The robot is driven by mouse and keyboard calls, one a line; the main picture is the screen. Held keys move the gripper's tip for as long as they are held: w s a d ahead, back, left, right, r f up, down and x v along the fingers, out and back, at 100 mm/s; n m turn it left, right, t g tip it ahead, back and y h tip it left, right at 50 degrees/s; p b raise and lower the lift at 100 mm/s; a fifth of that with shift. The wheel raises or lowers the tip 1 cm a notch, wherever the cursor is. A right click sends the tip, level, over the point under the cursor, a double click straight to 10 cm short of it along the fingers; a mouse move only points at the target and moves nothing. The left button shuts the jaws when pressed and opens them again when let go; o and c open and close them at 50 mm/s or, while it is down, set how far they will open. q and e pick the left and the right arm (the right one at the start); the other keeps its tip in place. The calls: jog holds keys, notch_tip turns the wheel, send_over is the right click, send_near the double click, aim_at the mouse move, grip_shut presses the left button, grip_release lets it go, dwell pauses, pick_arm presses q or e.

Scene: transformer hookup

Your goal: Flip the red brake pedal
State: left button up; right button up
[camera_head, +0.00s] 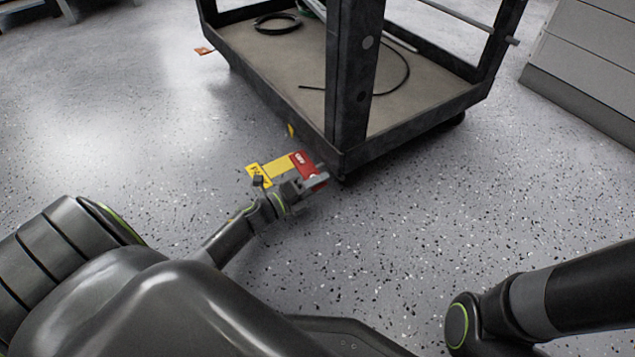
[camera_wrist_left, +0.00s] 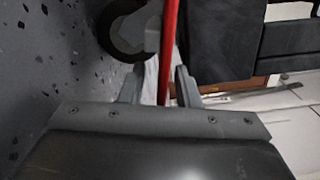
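The red brake pedal (camera_head: 303,160) sticks out at the near lower corner of the dark-framed cart, beside a yellow pedal (camera_head: 276,168). My left gripper (camera_head: 318,182) is at the red pedal, low over the floor. In the left wrist view the red pedal (camera_wrist_left: 170,45) shows edge-on as a thin strip running between the fingertips of my left gripper (camera_wrist_left: 160,80). The fingers stand apart, with a gap on the left side of the strip; the right finger is very close to it, and I cannot tell whether it touches. My right gripper is out of view.
The cart (camera_head: 285,85) has a beige deck with black cables (camera_head: 278,22) on it. A caster wheel (camera_wrist_left: 122,30) is just beyond the left finger. A grey cabinet (camera_head: 590,60) stands at the upper right. The speckled floor around is clear.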

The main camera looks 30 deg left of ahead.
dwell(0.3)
pick_arm(q)
jog(key=p+v, duration=0.6)
jog(key=v, duration=1)
jog(key=shift+s+a, duration=0.1)
jog(key=shift+s, duration=0.1)
jog(key=shift+s+a, duration=0.15)
jog(key=shift+s, duration=0.35)
